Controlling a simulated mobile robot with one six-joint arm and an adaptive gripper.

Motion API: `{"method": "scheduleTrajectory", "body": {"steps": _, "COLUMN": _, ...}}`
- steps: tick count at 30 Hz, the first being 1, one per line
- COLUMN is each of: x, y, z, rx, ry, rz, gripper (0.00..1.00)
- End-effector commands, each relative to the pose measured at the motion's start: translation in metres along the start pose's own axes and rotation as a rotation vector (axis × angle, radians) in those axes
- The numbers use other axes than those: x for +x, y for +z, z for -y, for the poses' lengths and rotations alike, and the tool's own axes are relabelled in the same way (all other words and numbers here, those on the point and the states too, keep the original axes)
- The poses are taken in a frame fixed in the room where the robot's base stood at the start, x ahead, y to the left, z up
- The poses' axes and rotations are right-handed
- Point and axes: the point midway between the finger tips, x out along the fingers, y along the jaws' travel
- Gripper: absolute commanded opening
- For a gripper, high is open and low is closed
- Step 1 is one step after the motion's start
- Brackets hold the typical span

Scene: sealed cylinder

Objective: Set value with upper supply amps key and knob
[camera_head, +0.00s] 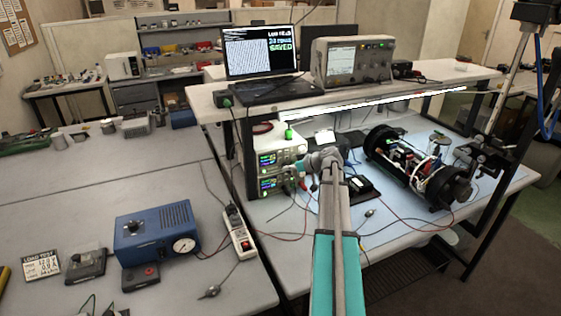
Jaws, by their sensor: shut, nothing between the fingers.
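Two bench supplies are stacked under the shelf. The upper supply (266,159) has a lit display with green and blue figures. The lower supply (268,186) sits directly beneath it with a similar lit display. The digits are too small to read. My gripper (291,172) is shut and empty, in front of the right side of the supply stack. My wrist and gripper cover that part of the panels, so the upper supply's amps key and knob cannot be made out. I cannot tell whether my fingers touch the panel.
A laptop (262,60) on the shelf reads "SAVED", beside a bench instrument (352,62). The opened cylinder (417,165) lies right of my arm. Red and black leads cross the mat. A power strip (239,232) and blue gauge box (157,235) stand at left.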

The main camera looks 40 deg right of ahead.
Motion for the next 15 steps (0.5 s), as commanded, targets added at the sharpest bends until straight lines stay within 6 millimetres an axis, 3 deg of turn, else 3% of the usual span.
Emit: {"method": "scheduleTrajectory", "body": {"steps": 15, "x": 0.024, "y": -0.018, "z": -0.018, "rx": 0.000, "ry": 0.001, "rz": 0.000, "gripper": 0.00}}
